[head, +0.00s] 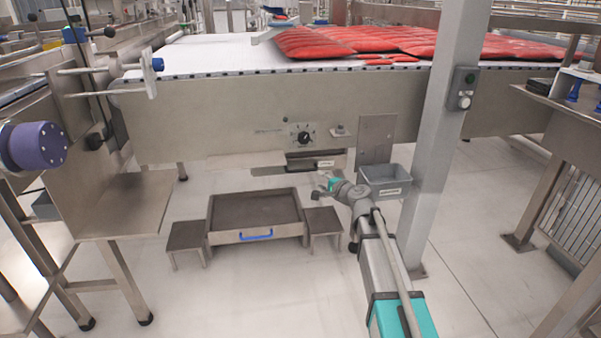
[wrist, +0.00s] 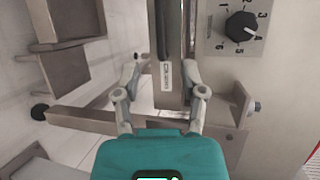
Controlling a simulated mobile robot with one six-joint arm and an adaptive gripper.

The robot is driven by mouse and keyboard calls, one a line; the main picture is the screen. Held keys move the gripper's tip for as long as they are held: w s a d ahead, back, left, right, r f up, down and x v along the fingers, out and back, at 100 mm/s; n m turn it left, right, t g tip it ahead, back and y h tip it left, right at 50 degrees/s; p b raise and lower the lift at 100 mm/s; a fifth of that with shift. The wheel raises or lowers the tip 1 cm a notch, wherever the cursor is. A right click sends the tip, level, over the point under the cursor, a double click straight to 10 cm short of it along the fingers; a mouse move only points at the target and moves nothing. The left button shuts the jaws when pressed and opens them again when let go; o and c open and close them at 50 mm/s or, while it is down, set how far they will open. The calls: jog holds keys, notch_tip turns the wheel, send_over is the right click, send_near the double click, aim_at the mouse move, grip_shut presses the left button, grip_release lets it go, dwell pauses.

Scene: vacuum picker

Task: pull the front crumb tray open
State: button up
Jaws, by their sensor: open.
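The front crumb tray (head: 303,166) sits in a dark slot low on the machine's front panel, below the dial. Its narrow metal front carries a small white label. In the wrist view the labelled tray front (wrist: 167,101) runs between my fingers, turned sideways. My gripper (head: 322,190) is just below and in front of the tray in the head view. In the wrist view my gripper (wrist: 162,78) is open, one finger on each side of the labelled strip. I cannot tell whether either finger touches it.
A dark floor tray (head: 255,208) with a blue handle stands between two low steps. A grey bin (head: 385,182) and a metal post (head: 440,140) are close to my arm's right. The dial (head: 304,138) is above the tray.

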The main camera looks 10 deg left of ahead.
aim_at(303, 171)
jog(key=b+x, duration=0.2)
jog(key=x, duration=1)
jog(key=shift+w+a, duration=0.1)
jog(key=shift+w, duration=0.05)
